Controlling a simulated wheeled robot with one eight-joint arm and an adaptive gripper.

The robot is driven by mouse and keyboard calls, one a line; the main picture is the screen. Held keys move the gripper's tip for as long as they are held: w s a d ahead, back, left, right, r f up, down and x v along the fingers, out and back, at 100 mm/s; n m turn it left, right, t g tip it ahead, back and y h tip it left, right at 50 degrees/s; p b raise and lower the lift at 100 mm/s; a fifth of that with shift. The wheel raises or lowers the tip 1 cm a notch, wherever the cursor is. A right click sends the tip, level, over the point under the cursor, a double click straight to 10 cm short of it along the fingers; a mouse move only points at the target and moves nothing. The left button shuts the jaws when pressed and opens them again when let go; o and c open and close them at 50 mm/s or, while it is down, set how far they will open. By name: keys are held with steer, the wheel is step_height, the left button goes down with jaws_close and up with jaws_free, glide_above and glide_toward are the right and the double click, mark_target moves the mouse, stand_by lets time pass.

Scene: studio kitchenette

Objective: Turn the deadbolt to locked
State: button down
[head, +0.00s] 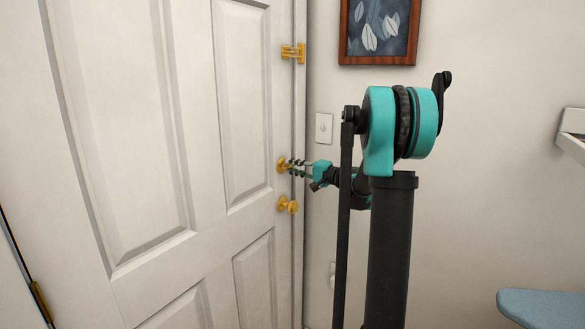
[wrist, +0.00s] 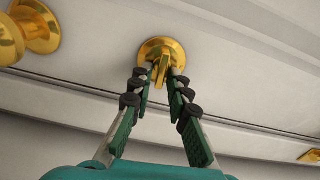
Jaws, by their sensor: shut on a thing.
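The brass deadbolt (head: 282,165) is on the white door (head: 120,130) near its right edge, above the brass door knob (head: 288,204). In the wrist view the deadbolt's round plate (wrist: 152,50) and its upright thumb turn (wrist: 162,68) show at the top middle. My gripper (head: 293,167) reaches the deadbolt from the right. In the wrist view its two green fingers (wrist: 163,84) stand on either side of the thumb turn and close on it. The fingertips hide part of the plate. I cannot tell from the turn alone whether the bolt is out.
The knob (wrist: 38,28) is close to the left of the deadbolt in the wrist view. A brass latch (head: 293,53) is higher on the door edge. A light switch (head: 324,128) is on the wall beside the door. A blue padded surface (head: 545,308) is at the lower right.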

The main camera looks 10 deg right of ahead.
steer(key=shift+f+m, duration=0.1)
steer(key=shift+m, duration=0.3)
steer(key=c, duration=1.7)
jaws_free()
steer(key=v, duration=1.2)
